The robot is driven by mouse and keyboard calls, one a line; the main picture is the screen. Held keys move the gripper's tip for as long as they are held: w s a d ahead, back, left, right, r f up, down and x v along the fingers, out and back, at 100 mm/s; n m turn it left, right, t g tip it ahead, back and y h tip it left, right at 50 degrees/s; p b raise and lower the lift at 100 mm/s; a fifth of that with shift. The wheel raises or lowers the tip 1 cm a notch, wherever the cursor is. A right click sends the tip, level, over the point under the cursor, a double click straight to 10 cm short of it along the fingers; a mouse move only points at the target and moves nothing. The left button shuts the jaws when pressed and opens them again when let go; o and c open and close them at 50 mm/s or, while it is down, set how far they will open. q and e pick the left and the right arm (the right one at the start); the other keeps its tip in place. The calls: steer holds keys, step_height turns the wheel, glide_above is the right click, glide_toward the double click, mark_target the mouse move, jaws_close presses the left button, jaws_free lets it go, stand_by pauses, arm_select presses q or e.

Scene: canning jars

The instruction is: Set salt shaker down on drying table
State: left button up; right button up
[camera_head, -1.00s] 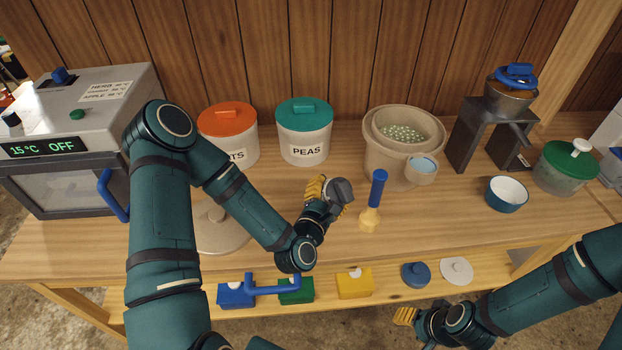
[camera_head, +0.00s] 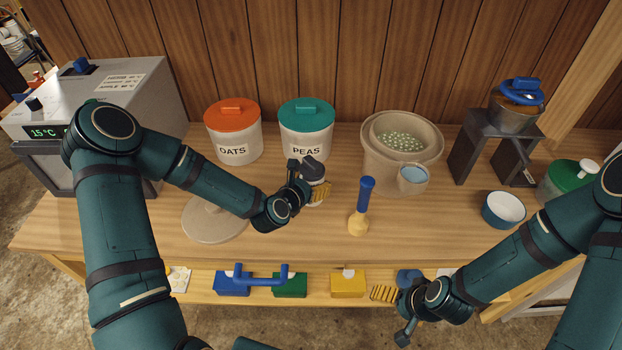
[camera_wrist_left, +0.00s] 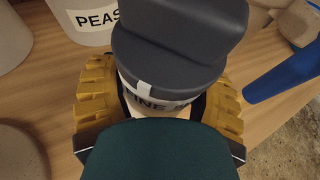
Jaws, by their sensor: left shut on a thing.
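The salt shaker (camera_head: 313,170) has a dark grey lid and a pale body. It is upright in my left gripper (camera_head: 307,187), in front of the PEAS canister. In the left wrist view the shaker's lid (camera_wrist_left: 175,45) fills the middle, with part of a "FINE" label below it, between the yellow finger pads of the left gripper (camera_wrist_left: 160,105). Its base is mostly hidden, so I cannot tell whether it touches the wooden drying table (camera_head: 290,240). My right gripper (camera_head: 394,313) is empty, its fingers apart, in front of the table's lower shelf.
OATS (camera_head: 232,150) and PEAS (camera_head: 305,148) canisters stand behind. A blue-handled yellow tool (camera_head: 361,208) and a beige pot (camera_head: 381,180) are to the right. A round beige lid (camera_head: 212,222) lies to the left. Table between shaker and tool is clear.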

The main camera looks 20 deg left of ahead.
stand_by(0.5)
arm_select(q)
steer(key=shift+f+b, duration=1.25)
steer(key=shift+b, duration=0.05)
steer(key=shift+f+b, duration=2)
steer(key=shift+f, duration=0.35)
steer(key=shift+f+b, duration=0.3)
steer(key=shift+f, duration=0.05)
steer(key=o, duration=1.3)
steer(key=shift+o, duration=0.2)
steer(key=v, duration=0.7)
steer(key=shift+s, duration=0.25)
